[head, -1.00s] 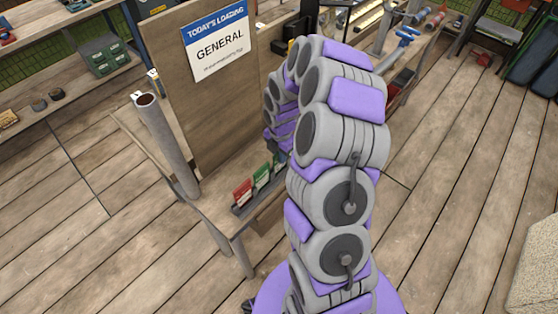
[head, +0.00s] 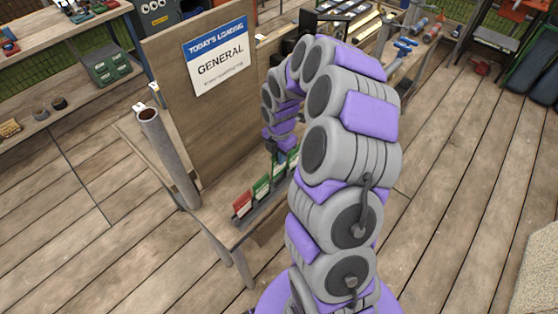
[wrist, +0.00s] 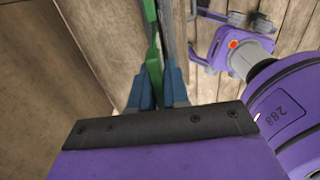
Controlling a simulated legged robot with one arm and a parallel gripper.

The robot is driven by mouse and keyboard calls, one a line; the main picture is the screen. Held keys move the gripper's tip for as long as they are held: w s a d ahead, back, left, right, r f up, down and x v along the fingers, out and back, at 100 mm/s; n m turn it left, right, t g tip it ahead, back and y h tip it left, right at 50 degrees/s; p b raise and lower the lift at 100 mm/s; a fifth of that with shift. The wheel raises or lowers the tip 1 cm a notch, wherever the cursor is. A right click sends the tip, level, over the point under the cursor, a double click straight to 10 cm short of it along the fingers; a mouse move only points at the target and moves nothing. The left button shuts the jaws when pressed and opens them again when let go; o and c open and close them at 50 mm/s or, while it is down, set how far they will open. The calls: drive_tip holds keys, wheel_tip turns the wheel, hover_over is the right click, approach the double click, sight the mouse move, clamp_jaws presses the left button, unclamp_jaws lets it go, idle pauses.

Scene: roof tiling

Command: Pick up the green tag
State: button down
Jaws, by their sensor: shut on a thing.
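My gripper (wrist: 156,90) is shut on a green tag (wrist: 153,62), seen edge-on between the two blue-grey fingers in the wrist view. In the head view my gripper (head: 276,154) is over the tag rack (head: 246,217) on the bench, partly hidden by my arm. A red tag (head: 242,203) stands at the near end of the rack. A green tag (head: 262,188) stands behind it, and another green tag (head: 280,170) is below my gripper. I cannot tell whether the held tag is clear of the rack.
A wooden board with a "GENERAL" sign (head: 216,58) rises behind the rack. A grey tube (head: 168,155) stands at the bench's left end. Shelves (head: 75,110) are at the left.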

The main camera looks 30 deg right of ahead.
wheel_tip(320, 180, up, 12)
drive_tip(key=p, duration=0.2)
idle(0.5)
